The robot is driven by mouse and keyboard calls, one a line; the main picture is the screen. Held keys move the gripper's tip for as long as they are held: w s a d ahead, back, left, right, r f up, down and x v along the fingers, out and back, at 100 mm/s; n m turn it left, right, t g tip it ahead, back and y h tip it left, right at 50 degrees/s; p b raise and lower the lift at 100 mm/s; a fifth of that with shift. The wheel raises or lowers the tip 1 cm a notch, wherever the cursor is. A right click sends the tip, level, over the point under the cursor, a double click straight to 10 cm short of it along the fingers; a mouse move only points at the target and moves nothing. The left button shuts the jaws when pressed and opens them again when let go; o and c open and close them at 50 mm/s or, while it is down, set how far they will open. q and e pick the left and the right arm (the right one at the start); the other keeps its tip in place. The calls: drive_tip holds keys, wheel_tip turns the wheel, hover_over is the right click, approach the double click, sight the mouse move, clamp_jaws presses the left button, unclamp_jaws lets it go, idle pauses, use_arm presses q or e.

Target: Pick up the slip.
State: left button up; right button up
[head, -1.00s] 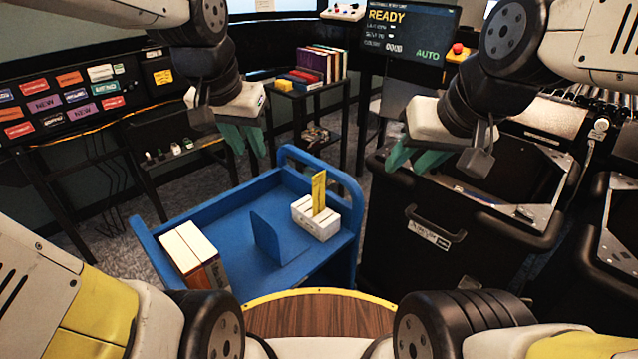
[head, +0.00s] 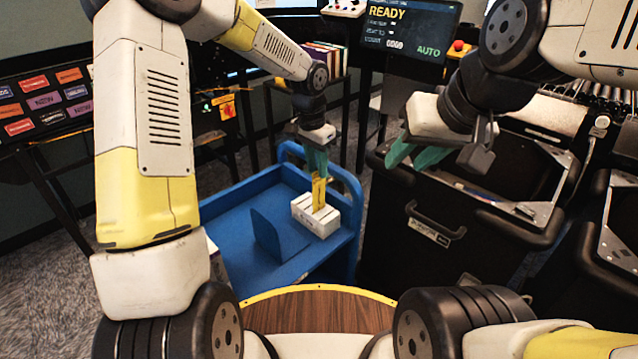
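The yellow slip (head: 319,193) stands upright in a white slotted holder (head: 318,216) on the blue cart (head: 262,205). My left gripper (head: 317,172) points down right at the top of the slip, its teal fingers overlapping the slip's upper part. Whether the fingers are closed on it or only around it I cannot tell. My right gripper (head: 425,156) is off to the right above a black bin, its teal fingers apart and empty.
A blue divider (head: 277,236) stands on the cart left of the holder. Black bins (head: 440,235) with handles stand to the right. A screen (head: 408,30) reading READY is behind. My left arm hides most of the cart's left end.

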sight(320, 185)
use_arm(q)
drive_tip(key=f, duration=0.7)
drive_tip(key=shift+w+d+f, duration=0.1)
drive_tip(key=shift+w+d, duration=0.2)
drive_tip(key=shift+d, duration=0.1)
drive_tip(key=shift+c, duration=0.5)
clamp_jaws()
